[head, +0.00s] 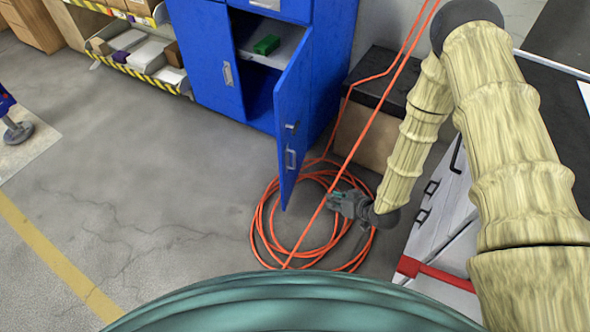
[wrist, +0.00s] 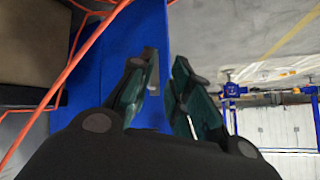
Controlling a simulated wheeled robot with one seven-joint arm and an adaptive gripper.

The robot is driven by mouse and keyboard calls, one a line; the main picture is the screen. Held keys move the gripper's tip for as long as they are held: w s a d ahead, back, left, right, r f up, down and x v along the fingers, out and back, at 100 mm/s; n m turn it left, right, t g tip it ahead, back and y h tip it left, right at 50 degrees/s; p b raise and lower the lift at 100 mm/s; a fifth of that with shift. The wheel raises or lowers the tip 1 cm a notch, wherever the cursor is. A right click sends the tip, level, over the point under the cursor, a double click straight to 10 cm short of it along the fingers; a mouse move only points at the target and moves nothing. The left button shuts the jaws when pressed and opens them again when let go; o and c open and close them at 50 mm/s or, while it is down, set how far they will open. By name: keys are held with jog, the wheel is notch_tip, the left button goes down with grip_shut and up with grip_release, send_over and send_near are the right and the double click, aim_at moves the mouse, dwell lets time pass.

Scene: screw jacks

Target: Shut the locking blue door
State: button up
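The blue cabinet (head: 210,60) stands at the top centre of the head view. Its right-hand blue door (head: 293,105) hangs open, swung out toward me, with a handle (head: 290,158) and a lock (head: 291,127) on its face. My gripper (head: 333,203) is low, to the right of the door's lower end and apart from it in the head view. In the wrist view, my gripper (wrist: 166,62) has its fingers apart, with the blue door (wrist: 155,25) showing beyond and between them. I cannot tell whether either finger touches it.
Orange hose (head: 262,225) lies coiled on the floor around my gripper, and a strand runs upward. A brown box (head: 362,135) stands right of the cabinet. A grey drawer unit (head: 440,205) is beside my arm. The floor left of the door is clear.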

jog(key=w+a+f+n+y+b, duration=0.2)
jog(key=w+f+n+y+b, duration=0.25)
jog(key=w+b, duration=0.65)
jog(key=w+a+f+n+y+b, duration=0.2)
jog(key=w+f+n+y+b, duration=0.25)
jog(key=w+b, duration=0.6)
jog(key=shift+t+y, duration=0.3)
jog(key=shift+y, duration=0.1)
jog(key=shift+s+a+b+x, duration=0.2)
jog(key=shift+s+b+x, duration=0.15)
jog(key=shift+b+x, duration=0.95)
jog(key=shift+s+a+b+x, duration=0.15)
jog(key=shift+s+b+x, duration=0.35)
jog(key=shift+x, duration=1.55)
jog(key=shift+s+a+b+x, duration=0.2)
jog(key=shift+b+x, duration=0.9)
jog(key=shift+x, duration=0.55)
jog(key=shift+f, duration=0.1)
grip_shut()
